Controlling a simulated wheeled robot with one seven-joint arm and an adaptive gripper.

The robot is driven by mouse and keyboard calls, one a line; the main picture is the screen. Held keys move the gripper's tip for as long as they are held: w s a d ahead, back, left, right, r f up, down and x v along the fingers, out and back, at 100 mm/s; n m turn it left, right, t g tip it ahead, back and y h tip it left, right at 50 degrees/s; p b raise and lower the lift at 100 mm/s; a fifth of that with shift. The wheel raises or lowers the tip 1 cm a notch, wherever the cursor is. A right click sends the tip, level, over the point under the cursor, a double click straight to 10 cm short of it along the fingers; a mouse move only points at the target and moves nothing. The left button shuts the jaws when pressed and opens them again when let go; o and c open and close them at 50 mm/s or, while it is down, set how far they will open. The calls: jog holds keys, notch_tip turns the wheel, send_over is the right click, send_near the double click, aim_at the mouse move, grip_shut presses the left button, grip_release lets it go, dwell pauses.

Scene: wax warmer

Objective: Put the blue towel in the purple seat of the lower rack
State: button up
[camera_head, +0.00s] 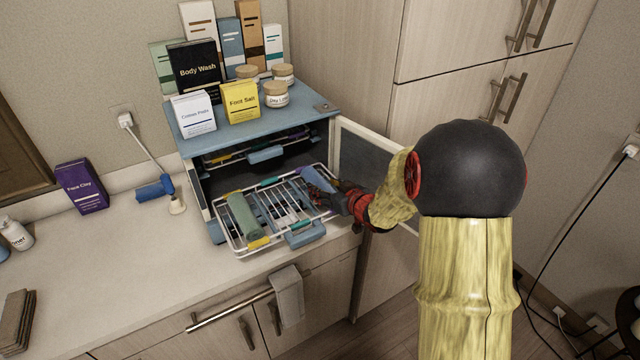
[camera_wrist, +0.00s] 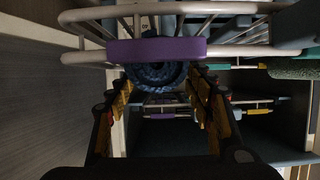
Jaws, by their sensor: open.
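The blue towel (camera_head: 316,179) is a roll lying at the right end of the pulled-out lower rack (camera_head: 304,225). In the wrist view the blue towel (camera_wrist: 157,78) shows end-on, directly beside the purple strip (camera_wrist: 156,50) of the rack's seat. My gripper (camera_head: 340,194) is at the right side of the rack, close to the towel. In the wrist view my gripper (camera_wrist: 160,88) is open, with one finger on each side of the roll. I cannot tell whether the fingers touch it. My gripper hides part of the rack's right end in the head view.
A green towel (camera_head: 243,216) lies at the rack's left. The blue warmer (camera_head: 318,103) carries boxes and jars on top, and its upper rack (camera_head: 235,151) is inside. The open door (camera_head: 356,152) stands to the right behind my arm. The counter (camera_head: 120,255) is mostly clear at left.

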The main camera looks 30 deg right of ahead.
jog(key=p+v, duration=0.1)
jog(key=v, duration=0.7)
jog(key=shift+r, duration=0.3)
jog(key=s+a+r+m+g+h, duration=0.1)
jog(key=s+a+r+g+h, duration=0.25)
jog(key=s+r, duration=0.45)
jog(key=s+a+r+g+y, duration=0.3)
jog(key=s+a+g, duration=0.1)
jog(key=s+a, duration=1.2)
jog(key=s, duration=0.3)
jog(key=shift+a+r+n, duration=0.2)
jog(key=shift+n, duration=0.1)
jog(key=shift+s+f+g, duration=0.15)
jog(key=shift+f+g, duration=0.05)
jog(key=shift+g, duration=0.05)
jog(key=shift+r, duration=0.1)
jog(key=shift+c, duration=0.4)
